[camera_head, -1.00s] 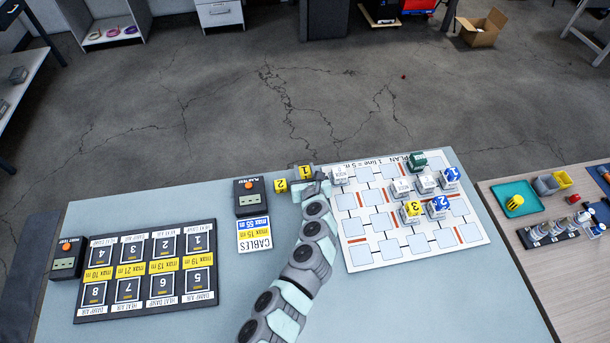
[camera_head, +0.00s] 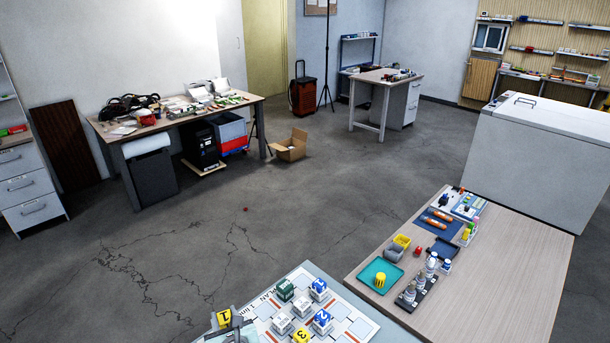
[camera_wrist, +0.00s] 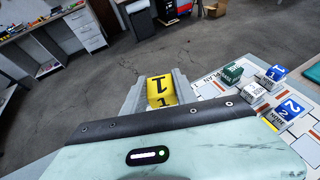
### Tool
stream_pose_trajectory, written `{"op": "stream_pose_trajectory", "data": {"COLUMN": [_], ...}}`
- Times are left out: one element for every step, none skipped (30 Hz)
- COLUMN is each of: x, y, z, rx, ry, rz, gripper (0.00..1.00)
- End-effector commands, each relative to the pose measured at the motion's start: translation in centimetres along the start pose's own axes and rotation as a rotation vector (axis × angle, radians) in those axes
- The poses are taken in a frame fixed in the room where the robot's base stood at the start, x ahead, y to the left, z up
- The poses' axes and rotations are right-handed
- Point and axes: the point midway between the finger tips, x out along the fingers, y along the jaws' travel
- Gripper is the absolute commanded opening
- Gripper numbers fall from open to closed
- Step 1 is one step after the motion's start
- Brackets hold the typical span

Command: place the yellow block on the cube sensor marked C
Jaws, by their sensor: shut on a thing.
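The yellow block (camera_head: 224,317), marked 1, is between the fingers of my gripper (camera_head: 226,324), at the bottom edge of the head view. In the wrist view the same block (camera_wrist: 160,91) is upright between the two grey fingers, with its 1 facing the camera. It is held left of several cube sensors on the plan board (camera_head: 262,306). Some cubes are bare white, such as this white cube (camera_head: 281,324). I cannot read a C on any cube.
A cardboard box (camera_head: 291,147) stands on the floor. The board's near part is cut off by the frame.

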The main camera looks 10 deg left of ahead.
Motion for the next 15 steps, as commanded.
{"op": "stream_pose_trajectory", "data": {"x": [-1.3,-2.1,-3.2,-4.1,-4.9,-6.0,-6.8,-7.6,-8.6,-9.3,-10.0,-10.7,-11.3,-11.8,-12.4], "y": [-2.9,-4.4,-6.4,-7.9,-9.3,-10.9,-12.0,-13.1,-14.4,-15.2,-15.9,-16.7,-17.3,-17.8,-18.5], "z": [-0.5,-0.8,-1.5,-2.0,-2.4,-3.0,-3.5,-3.9,-4.4,-4.9,-5.3,-5.9,-6.3,-6.6,-7.0], "rx": [0.029,0.044,0.063,0.078,0.091,0.107,0.118,0.129,0.143,0.152,0.161,0.170,0.177,0.182,0.190], "ry": [-0.001,-0.001,0.001,0.001,0.001,0.001,0.001,0.000,-0.001,-0.001,0.000,0.001,0.002,0.002,0.002], "rz": [-0.064,-0.097,-0.143,-0.179,-0.212,-0.252,-0.280,-0.308,-0.341,-0.363,-0.383,-0.405,-0.422,-0.437,-0.457], "gripper": [0.00,0.00,0.00,0.00,0.00,0.00,0.00,0.00,0.00,0.00,0.00,0.00,0.00,0.00,0.00]}}
